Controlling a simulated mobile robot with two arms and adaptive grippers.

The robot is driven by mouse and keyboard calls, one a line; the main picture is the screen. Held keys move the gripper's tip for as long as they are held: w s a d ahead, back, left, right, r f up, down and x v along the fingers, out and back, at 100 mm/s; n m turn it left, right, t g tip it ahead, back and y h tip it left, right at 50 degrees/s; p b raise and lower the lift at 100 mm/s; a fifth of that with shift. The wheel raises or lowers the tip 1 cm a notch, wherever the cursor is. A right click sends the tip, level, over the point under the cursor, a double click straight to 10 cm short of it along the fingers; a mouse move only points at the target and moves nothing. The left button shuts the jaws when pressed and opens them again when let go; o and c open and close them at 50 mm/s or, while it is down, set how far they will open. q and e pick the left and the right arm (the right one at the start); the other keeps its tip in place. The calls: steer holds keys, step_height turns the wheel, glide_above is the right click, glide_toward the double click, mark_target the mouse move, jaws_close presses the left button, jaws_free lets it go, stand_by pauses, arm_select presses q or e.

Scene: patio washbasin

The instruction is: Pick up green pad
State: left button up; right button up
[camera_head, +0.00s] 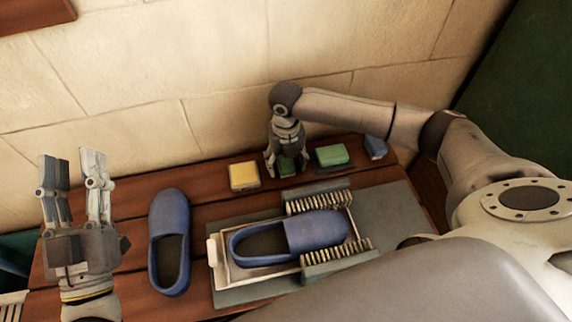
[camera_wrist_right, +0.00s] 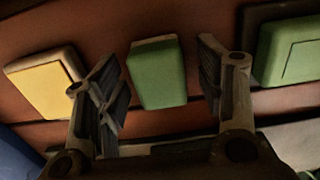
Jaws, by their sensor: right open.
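A green pad (camera_head: 287,167) lies on the wooden tabletop near the wall. My right gripper (camera_head: 287,170) points down over it, open, with one finger on either side. In the right wrist view the pad (camera_wrist_right: 157,73) shows between the two open fingers (camera_wrist_right: 163,85), with a gap on each side. My left gripper (camera_head: 74,165) is at the far left, fingers up, open and empty, away from the pad.
A yellow pad (camera_head: 244,176) lies left of my right gripper, and another green block (camera_head: 332,156) and a blue block (camera_head: 375,147) lie right. A blue slipper (camera_head: 169,240) stands on the table; another (camera_head: 290,237) sits in a brush-lined holder (camera_head: 337,250).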

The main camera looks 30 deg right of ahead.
mark_target(286, 161)
steer(key=c, duration=1.1)
arm_select(q)
steer(key=shift+w+f, duration=0.1)
arm_select(e)
steer(key=shift+r, duration=0.15)
